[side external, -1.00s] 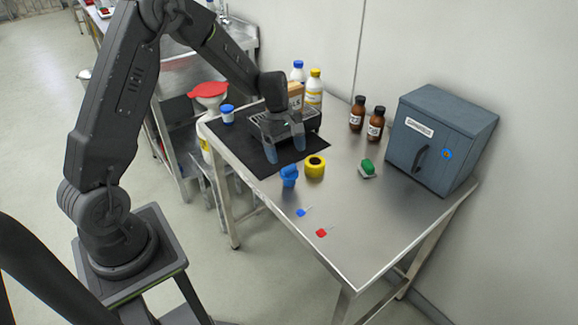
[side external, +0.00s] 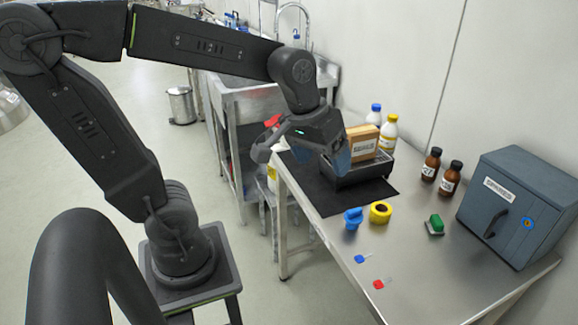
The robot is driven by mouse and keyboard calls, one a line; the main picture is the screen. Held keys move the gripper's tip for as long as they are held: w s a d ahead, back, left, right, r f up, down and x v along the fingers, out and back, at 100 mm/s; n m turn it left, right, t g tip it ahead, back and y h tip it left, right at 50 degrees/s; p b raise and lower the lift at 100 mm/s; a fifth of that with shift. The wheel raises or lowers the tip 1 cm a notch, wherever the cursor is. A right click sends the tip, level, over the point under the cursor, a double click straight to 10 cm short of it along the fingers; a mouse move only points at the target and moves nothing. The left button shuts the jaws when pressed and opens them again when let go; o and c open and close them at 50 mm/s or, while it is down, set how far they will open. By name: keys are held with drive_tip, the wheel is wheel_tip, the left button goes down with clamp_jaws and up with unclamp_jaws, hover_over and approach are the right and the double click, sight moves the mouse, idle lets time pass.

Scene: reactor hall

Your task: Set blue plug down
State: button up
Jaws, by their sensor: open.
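The blue plug (side external: 353,219) stands on the bare steel table top, near the table's left edge and just in front of the black mat. It is beside a yellow tape roll (side external: 380,212); I cannot tell whether they touch. My gripper (side external: 338,163) is open, above and behind the plug, over the mat's left side. It is clear of the plug, and nothing shows between its fingers, which are partly hidden by its own body.
A dark tray (side external: 362,173) with a cardboard box (side external: 361,143) stands on the black mat (side external: 335,202). Two brown bottles (side external: 430,165), a grey cabinet (side external: 520,205) and a green-topped block (side external: 435,226) stand to the right.

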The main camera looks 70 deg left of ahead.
drive_tip(key=s+d+m+t, duration=0.1)
drive_tip(key=s+m+t, duration=0.1)
drive_tip(key=s+m, duration=0.3)
drive_tip(key=shift+s+d+r, duration=0.3)
drive_tip(key=shift+s+r, duration=0.05)
drive_tip(key=shift+s, duration=0.75)
